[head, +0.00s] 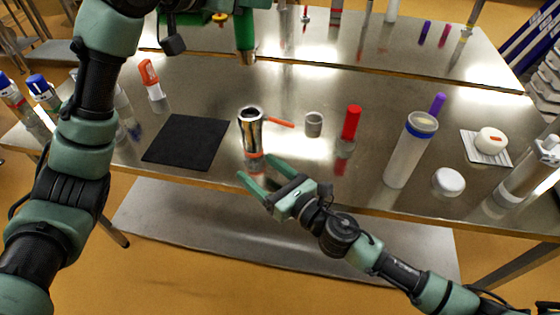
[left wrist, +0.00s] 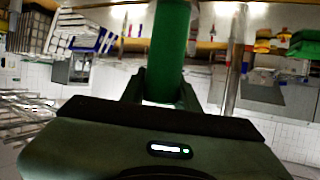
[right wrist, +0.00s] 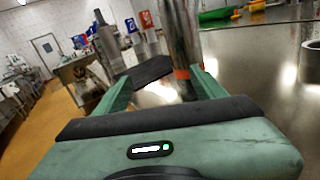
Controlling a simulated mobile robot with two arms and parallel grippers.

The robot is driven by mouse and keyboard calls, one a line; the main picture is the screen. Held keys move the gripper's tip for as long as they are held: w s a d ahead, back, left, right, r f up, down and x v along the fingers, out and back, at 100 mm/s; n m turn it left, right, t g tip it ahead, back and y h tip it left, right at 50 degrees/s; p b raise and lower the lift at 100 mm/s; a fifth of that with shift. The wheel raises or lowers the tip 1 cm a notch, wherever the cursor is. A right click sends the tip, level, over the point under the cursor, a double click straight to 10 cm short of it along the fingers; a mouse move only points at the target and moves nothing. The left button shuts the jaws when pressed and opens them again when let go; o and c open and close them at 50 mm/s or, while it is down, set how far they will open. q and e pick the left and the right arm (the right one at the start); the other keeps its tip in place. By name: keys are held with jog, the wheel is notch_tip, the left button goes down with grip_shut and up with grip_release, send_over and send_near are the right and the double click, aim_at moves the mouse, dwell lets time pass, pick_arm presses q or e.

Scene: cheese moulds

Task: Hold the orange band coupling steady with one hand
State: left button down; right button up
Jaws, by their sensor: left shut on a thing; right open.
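The orange band coupling (head: 250,128) is a shiny metal cylinder standing upright on the steel table, with an orange band near its base. It also shows in the right wrist view (right wrist: 182,35). My right gripper (head: 256,168) is open and low at the table's front edge, its fingers pointing at the coupling's base. In the right wrist view the coupling stands close to the right-hand finger; whether they touch, I cannot tell. My left gripper is shut on a green cylinder (left wrist: 172,45), held above the table's far side; this cylinder (head: 245,38) also shows in the head view.
A black mat (head: 187,142) lies left of the coupling. An orange stick (head: 280,122), a grey ring (head: 313,123) and a red cylinder (head: 351,122) are to its right. A tall clear tube (head: 408,155) and white lid (head: 448,182) stand further right.

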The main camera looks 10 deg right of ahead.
aim_at(247, 136)
pick_arm(q)
jog(key=shift+a, duration=0.15)
pick_arm(e)
jog(key=d, duration=0.2)
jog(key=w+d+r, duration=0.1)
jog(key=shift+d+n, duration=0.35)
jog(key=shift+n, duration=0.05)
pick_arm(q)
jog(key=shift+r, duration=0.1)
pick_arm(e)
jog(key=shift+w+d, duration=0.2)
jog(key=shift+w+a+r, duration=0.1)
jog(key=shift+w, duration=0.25)
jog(key=x, duration=1.1)
jog(key=shift+w, duration=0.1)
grip_shut()
pick_arm(q)
jog(key=shift+m+g+h, duration=0.6)
jog(key=shift+m+g, duration=0.1)
jog(key=f, duration=1.1)
jog(key=shift+s+f, duration=0.1)
jog(key=shift+s, duration=0.1)
notch_tip(247, 136, down, 4)
jog(key=shift+f, duration=0.1)
jog(key=c, duration=1.1)
grip_release()
